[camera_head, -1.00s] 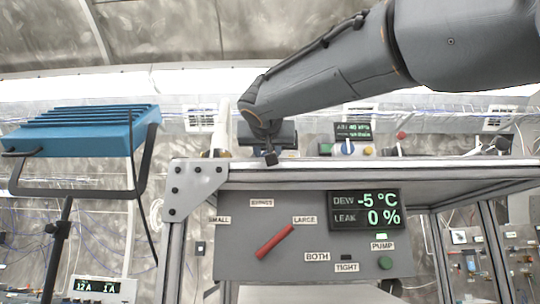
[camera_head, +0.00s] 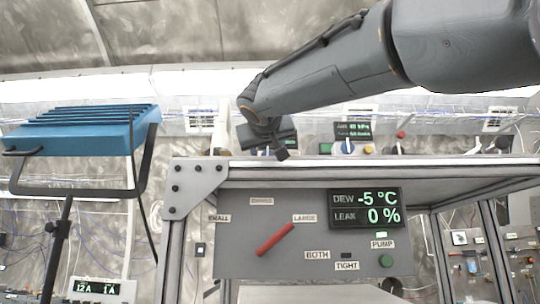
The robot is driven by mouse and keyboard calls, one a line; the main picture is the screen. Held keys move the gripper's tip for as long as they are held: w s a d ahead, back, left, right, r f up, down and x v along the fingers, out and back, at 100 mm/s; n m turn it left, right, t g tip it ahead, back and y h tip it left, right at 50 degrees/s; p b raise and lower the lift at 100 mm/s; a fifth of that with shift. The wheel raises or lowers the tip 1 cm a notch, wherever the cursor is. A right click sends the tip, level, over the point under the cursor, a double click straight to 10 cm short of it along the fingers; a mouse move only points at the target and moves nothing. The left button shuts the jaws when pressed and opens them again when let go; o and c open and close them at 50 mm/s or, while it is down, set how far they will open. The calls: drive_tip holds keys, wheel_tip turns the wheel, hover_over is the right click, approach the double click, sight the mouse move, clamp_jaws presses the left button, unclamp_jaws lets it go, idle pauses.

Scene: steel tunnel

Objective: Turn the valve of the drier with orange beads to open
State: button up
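No drier with orange beads can be made out clearly in the head view. My gripper (camera_head: 282,154) is at the end of my arm, small and dark, just above the back of the bench top. Whether its fingers are open or shut cannot be told. A white upright cylinder (camera_head: 220,130) stands just left of it, partly behind the bench edge; no beads can be told in it. A red lever (camera_head: 275,239) on the grey front panel (camera_head: 235,262) slants up to the right, towards the LARGE label (camera_head: 304,218).
A display (camera_head: 365,209) reads DEW -5 °C and LEAK 0 %. A green button (camera_head: 386,261) sits below the PUMP label. The bench top (camera_head: 430,172) carries several small devices, including a blue-and-white dial (camera_head: 347,148). A blue ribbed lamp (camera_head: 80,130) stands left.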

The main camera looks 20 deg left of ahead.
idle(0.3)
drive_tip(key=b+v, duration=0.3)
drive_tip(key=v, duration=0.4)
drive_tip(key=shift+s, duration=0.35)
drive_tip(key=shift+s, duration=0.1)
